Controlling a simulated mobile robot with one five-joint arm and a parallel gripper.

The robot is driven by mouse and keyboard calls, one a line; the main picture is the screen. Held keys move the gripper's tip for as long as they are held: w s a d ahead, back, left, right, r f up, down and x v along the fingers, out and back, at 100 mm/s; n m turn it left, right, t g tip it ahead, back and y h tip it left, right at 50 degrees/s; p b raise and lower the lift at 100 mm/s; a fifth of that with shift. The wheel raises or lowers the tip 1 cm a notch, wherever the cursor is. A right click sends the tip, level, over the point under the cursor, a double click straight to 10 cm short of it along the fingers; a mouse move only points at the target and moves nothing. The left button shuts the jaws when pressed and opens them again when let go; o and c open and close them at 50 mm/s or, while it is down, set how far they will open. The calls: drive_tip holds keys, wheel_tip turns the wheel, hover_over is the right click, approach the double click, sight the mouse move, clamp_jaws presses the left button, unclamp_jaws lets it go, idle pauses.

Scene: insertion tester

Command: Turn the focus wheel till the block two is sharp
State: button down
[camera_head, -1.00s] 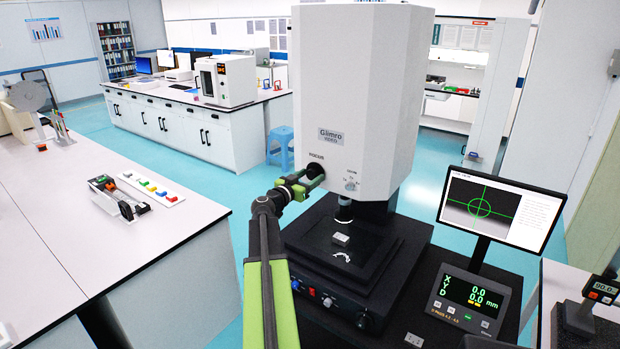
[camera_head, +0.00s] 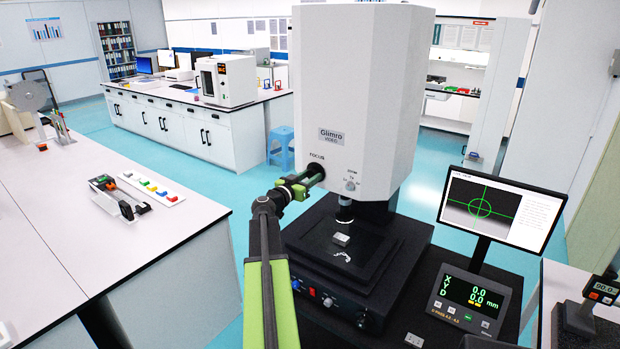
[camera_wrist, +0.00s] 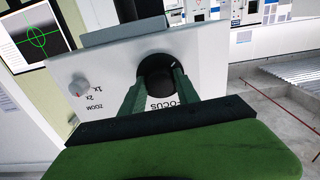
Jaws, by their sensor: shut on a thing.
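The white measuring machine (camera_head: 358,90) stands in the middle of the head view, with the word FOCUS on its front. The black focus wheel (camera_wrist: 160,78) shows in the wrist view between my fingers. My gripper (camera_head: 313,173) is shut on the focus wheel, one finger on each side; in the head view the fingers mostly hide the wheel. A small grey block (camera_head: 341,239) lies on the black stage (camera_head: 325,255) under the lens, with a pale curved piece in front of it. The monitor (camera_head: 500,210) shows a green cross and circle over a blurry grey picture.
A zoom knob (camera_wrist: 82,88) sits beside the wheel on the machine's face. A readout box (camera_head: 467,300) stands below the monitor. A white bench (camera_head: 90,230) with coloured blocks is at the left.

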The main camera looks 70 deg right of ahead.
drive_tip(key=n, duration=0.5)
drive_tip(key=shift+s, duration=0.1)
drive_tip(key=n, duration=0.5)
drive_tip(key=shift+n, duration=0.3)
idle(0.4)
drive_tip(key=c, duration=0.9)
unclamp_jaws()
drive_tip(key=v, duration=1.7)
drive_tip(key=shift+a, duration=0.25)
